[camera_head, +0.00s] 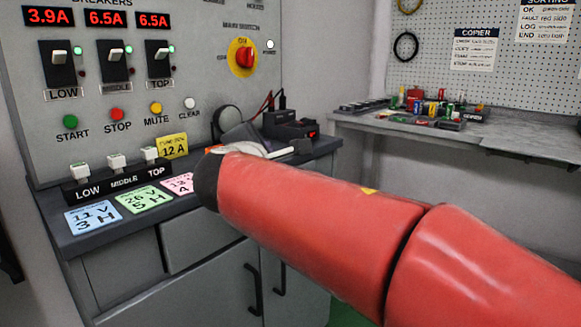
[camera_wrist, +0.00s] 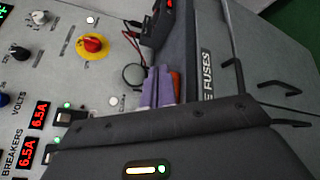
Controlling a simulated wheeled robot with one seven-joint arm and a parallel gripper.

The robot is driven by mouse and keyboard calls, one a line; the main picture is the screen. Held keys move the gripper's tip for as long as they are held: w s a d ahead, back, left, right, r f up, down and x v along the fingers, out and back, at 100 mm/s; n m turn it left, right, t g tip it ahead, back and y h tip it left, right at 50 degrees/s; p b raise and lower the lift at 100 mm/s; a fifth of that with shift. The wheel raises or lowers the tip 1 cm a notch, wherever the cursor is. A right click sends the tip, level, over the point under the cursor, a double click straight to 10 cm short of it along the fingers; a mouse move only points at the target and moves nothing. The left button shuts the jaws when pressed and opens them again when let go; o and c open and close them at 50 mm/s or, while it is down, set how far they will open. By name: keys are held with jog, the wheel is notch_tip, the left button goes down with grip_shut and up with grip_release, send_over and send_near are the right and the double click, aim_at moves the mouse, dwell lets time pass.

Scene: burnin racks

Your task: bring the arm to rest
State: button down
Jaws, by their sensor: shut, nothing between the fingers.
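My red arm (camera_head: 330,215) reaches across the camera_head view from the lower right, over the grey bench toward the panel. Its far end hides much of my gripper and some of the bench top. In the wrist view, the dark hand body fills the bottom, and the fingers of my gripper (camera_wrist: 158,72) show as two purple-grey strips side by side past its edge. They are shut with nothing between them, in front of the bench and panel. I cannot tell how far the fingertips are from the bench surface.
The panel (camera_head: 200,75) carries breaker switches, coloured buttons and a red-and-yellow knob (camera_head: 242,57). A dark meter (camera_head: 292,128) stands behind the arm. A side bench (camera_head: 490,140) holds small parts. Cabinet handles (camera_head: 254,290) stick out below.

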jog(key=s+d+f+m+g+h, duration=0.1)
jog(key=s+d+f+m+g, duration=0.3)
jog(key=d, duration=0.5)
jog(key=s+d+f+m+g+h, duration=0.1)
jog(key=s+d+f+m+g, duration=0.1)
jog(key=s+d+f+m, duration=0.45)
jog(key=s+d+f+m+g+y, duration=0.2)
jog(key=s+f+m, duration=0.4)
jog(key=s+f, duration=0.1)
jog(key=s+d+f+m+g+y, duration=0.2)
jog(key=s+f+m, duration=0.4)
jog(key=s, duration=0.3)
jog(key=shift+d+f+g+p, duration=0.35)
jog(key=shift+f+g+p, duration=0.05)
jog(key=shift+f, duration=0.45)
jog(key=shift+m, duration=0.25)
